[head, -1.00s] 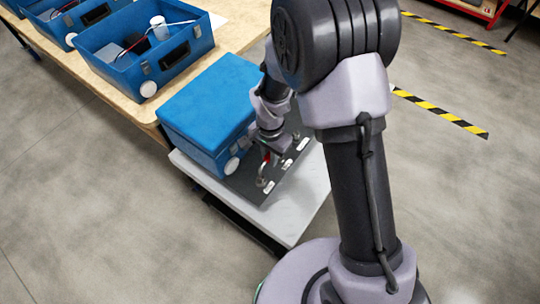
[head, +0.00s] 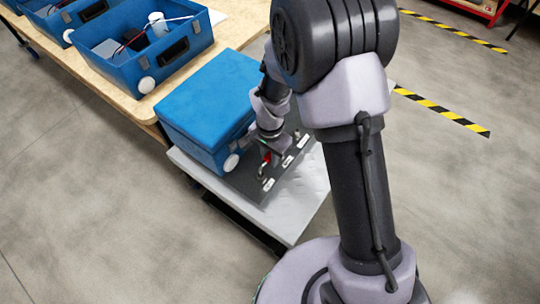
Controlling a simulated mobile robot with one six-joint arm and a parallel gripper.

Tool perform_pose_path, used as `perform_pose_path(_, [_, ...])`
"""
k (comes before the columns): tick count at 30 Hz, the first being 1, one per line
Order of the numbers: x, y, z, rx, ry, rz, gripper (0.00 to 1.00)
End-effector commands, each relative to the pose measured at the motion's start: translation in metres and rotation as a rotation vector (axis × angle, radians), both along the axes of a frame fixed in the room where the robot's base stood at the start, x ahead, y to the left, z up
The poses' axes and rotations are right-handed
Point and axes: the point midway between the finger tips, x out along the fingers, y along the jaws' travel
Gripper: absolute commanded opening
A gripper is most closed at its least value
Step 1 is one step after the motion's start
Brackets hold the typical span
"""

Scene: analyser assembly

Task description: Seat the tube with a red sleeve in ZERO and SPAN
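The red-sleeved tube (head: 266,158) shows as a small red patch at my gripper (head: 268,150), low over the dark panel. A pale curved length of tube (head: 261,172) shows just below the red. The dark panel (head: 245,186) lies beside the closed blue case and carries several small white labels (head: 268,184); their lettering is too small to read, so I cannot tell which is ZERO or SPAN. My fingers are small and partly hidden by the wrist, so whether they are shut on the tube does not show. Whether the tube's ends sit in any port is also unclear.
The closed blue case (head: 206,105) stands left of my gripper on a light grey platform (head: 285,225). Open blue cases (head: 150,50) with parts inside stand on a wooden table (head: 115,92) at upper left. Open floor lies to the right, with yellow-black tape (head: 440,112).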

Motion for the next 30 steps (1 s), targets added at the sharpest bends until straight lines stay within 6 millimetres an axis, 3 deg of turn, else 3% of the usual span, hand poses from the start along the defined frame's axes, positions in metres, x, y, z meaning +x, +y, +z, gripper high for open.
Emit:
perform_pose_path(1, [0.0, 0.0, 0.001, 0.0, 0.0, 0.0, 0.32])
perform_pose_path(3, [0.0, 0.0, 0.001, 0.0, 0.0, 0.0, 0.42])
perform_pose_path(11, [0.0, 0.0, 0.001, 0.0, 0.0, 0.0, 0.42])
perform_pose_path(14, [0.001, 0.0, 0.011, 0.001, -0.002, 0.0, 0.42])
perform_pose_path(24, [0.001, 0.0, 0.109, 0.001, -0.003, -0.001, 0.42])
perform_pose_path(30, [0.001, 0.0, 0.157, 0.001, -0.002, -0.001, 0.42])
